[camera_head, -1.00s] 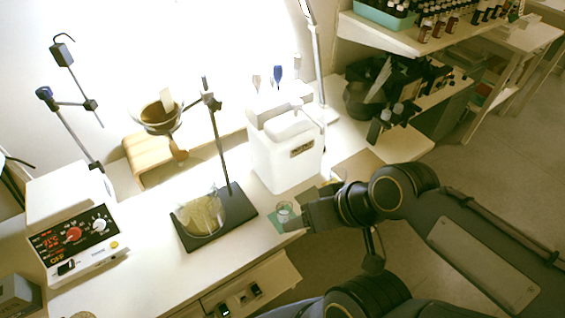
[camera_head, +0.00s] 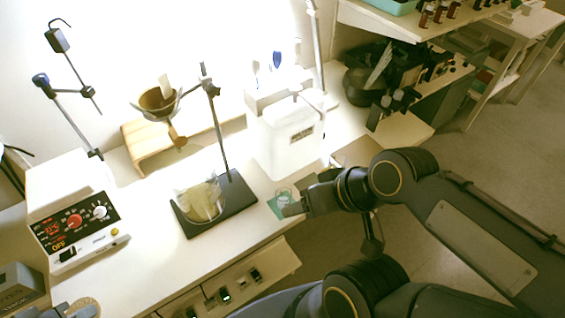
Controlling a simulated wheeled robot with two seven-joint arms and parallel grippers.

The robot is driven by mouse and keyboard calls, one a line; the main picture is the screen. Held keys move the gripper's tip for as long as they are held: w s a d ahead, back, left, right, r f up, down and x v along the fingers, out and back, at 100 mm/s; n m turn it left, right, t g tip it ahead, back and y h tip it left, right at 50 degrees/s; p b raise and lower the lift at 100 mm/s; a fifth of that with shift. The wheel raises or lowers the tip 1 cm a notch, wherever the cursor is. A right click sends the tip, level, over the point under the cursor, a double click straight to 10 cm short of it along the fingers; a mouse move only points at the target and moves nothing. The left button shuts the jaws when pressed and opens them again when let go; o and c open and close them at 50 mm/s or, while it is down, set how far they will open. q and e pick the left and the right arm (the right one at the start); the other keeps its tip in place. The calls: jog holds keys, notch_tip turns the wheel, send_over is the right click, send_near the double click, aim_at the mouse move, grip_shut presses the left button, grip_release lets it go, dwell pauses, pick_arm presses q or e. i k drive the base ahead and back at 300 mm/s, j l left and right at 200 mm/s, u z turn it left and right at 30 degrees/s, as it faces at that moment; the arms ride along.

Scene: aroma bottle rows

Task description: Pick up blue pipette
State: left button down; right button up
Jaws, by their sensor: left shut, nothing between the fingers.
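The blue pipette (camera_head: 277,61) stands upright at the back of the white box (camera_head: 285,148), between two pale pipettes; its lower part is hidden by the box.
A stand with a tall rod and a glass dish (camera_head: 199,201) is left of the white box. A control unit (camera_head: 75,232) with red digits is further left. Dark equipment (camera_head: 372,84) and shelves of bottles stand at the right.

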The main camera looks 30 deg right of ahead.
aim_at(277, 54)
jog(key=l, duration=0.6)
jog(key=i+l, duration=0.15)
jog(key=l, duration=1.1)
jog(key=l+u, duration=0.9)
jog(key=l, duration=0.2)
jog(key=k+l+u, duration=0.2)
jog(key=l+u, duration=0.2)
jog(key=l, duration=0.15)
